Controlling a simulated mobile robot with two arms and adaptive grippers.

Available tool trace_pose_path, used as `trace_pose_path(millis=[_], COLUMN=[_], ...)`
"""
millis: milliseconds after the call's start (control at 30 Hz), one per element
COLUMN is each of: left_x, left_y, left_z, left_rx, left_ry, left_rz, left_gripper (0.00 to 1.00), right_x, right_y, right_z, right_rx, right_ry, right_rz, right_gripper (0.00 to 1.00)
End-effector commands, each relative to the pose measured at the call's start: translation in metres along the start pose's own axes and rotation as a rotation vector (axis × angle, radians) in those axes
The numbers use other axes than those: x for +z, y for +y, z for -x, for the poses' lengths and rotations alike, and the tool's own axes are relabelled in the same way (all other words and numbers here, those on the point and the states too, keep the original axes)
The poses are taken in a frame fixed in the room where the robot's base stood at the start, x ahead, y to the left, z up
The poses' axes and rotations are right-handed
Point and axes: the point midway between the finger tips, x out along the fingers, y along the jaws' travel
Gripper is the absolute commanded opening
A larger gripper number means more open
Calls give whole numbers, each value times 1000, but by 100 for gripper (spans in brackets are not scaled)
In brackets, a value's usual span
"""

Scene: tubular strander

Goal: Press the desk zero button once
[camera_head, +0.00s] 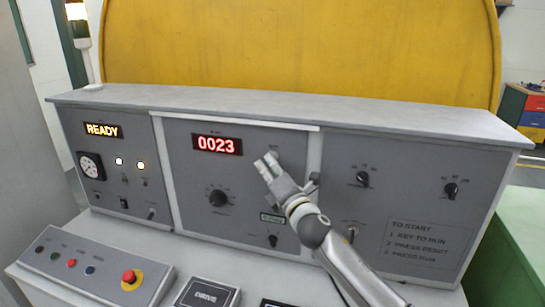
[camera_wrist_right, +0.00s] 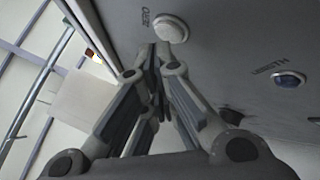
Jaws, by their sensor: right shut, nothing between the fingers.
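The zero button shows in the right wrist view as a round white button (camera_wrist_right: 170,27) on the grey panel, with a small inverted label beside it that appears to read ZERO. My right gripper (camera_head: 266,162) is shut and empty in front of the middle panel, below and right of the red display (camera_head: 217,144) reading 0023. In the right wrist view its fingertips (camera_wrist_right: 161,48) are just below the button's rim in the picture. I cannot tell whether they touch it. In the head view the gripper hides the button. My left gripper is not in view.
Another round button (camera_wrist_right: 289,78) sits right in the wrist view. A black dial (camera_head: 218,197) and knobs (camera_head: 362,179) are on the panels. A sloped box (camera_head: 85,267) with several small buttons and a red mushroom button (camera_head: 130,278) stands front left. A ledge (camera_head: 270,112) runs above.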

Motion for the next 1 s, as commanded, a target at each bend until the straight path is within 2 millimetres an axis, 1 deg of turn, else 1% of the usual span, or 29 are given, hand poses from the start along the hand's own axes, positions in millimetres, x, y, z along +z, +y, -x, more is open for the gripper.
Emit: trace_pose_path(millis=[1000], left_x=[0], left_y=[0], left_z=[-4], left_rx=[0], left_ry=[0], left_rz=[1], left_gripper=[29], right_x=[4], right_y=[-4], right_z=[-6], right_rx=[1], right_ry=[0], right_rz=[-1], right_gripper=[0])
